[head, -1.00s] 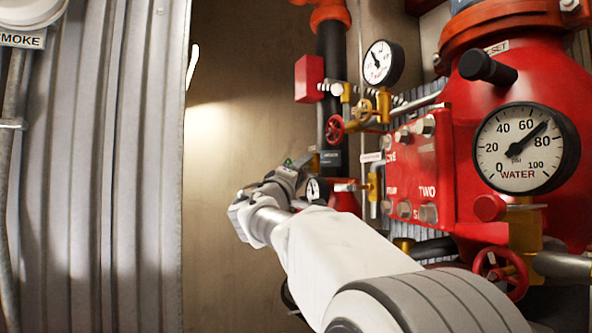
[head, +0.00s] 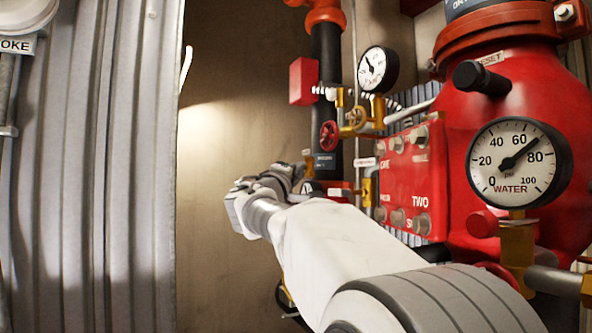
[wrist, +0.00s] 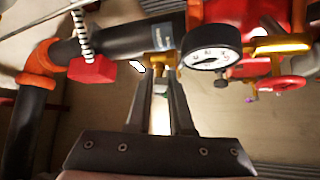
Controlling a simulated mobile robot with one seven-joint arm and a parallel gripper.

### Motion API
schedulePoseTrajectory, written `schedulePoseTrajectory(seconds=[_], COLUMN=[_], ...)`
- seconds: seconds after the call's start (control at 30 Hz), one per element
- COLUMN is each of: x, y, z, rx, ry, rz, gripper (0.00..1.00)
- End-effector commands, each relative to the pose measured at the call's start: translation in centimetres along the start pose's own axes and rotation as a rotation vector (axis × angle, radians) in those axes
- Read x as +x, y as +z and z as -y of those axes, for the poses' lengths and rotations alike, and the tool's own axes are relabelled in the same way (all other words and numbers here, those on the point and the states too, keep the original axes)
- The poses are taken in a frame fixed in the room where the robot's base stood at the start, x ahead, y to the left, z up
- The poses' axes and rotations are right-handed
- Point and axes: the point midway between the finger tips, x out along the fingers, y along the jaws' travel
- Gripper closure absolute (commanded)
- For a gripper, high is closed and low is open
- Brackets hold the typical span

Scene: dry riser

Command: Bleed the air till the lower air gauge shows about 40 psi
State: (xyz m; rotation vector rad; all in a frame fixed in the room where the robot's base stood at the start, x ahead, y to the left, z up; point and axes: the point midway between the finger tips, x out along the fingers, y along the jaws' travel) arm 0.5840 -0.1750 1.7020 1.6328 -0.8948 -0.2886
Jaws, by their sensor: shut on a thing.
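My gripper (wrist: 160,84) is shut on a small brass fitting (wrist: 163,62), apparently a bleed valve, on the dark pipe. In the head view my gripper (head: 300,172) reaches in low at the left of the red panel, and the brass fitting (head: 308,156) shows just above it. The lower air gauge (wrist: 211,46) is beside the fingers in the wrist view, with a white face and black rim. It is tilted, and I cannot read its needle. In the head view my arm mostly hides it. An upper gauge (head: 376,70) stands above, its reading too small to tell.
A large WATER gauge (head: 518,163) at the right reads roughly 70 psi. A corrugated metal wall (head: 95,180) is at the left. Bare wall lies between.

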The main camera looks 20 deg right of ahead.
Motion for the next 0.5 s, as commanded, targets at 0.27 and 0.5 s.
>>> schedulePoseTrajectory(seconds=[0.27,0.5], x=[0.2,0.21], y=[-0.32,-0.27], z=[-1.38,-1.48], rx=[-0.14,-0.226], ry=[-0.144,-0.229], rz=[-0.002,-0.001], gripper=[1.0,1.0])
